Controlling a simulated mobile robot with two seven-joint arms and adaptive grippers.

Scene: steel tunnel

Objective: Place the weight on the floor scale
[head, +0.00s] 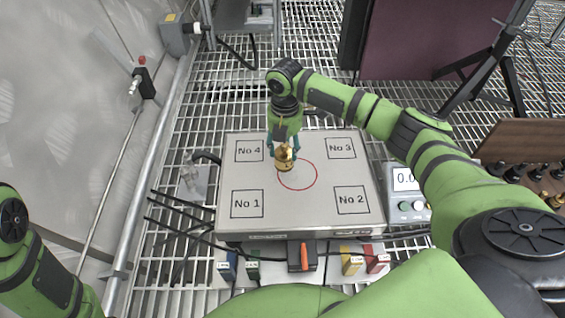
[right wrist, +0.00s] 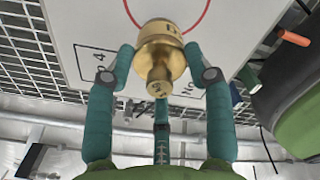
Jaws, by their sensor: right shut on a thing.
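The brass weight (head: 284,160) is held in my right gripper (head: 283,148) over the floor scale's white plate (head: 260,224). In the head view it shows at the upper left edge of the red circle drawn on the plate. In the right wrist view the weight (right wrist: 163,56) sits between the teal fingers of my right gripper (right wrist: 160,70), its knob towards the camera. I cannot tell whether its base touches the plate. The plate bears squares marked No 1 to No 4. My left arm shows at the lower left; its gripper is out of view.
The scale's display (head: 407,180) stands right of the plate. The rest of the plate is clear.

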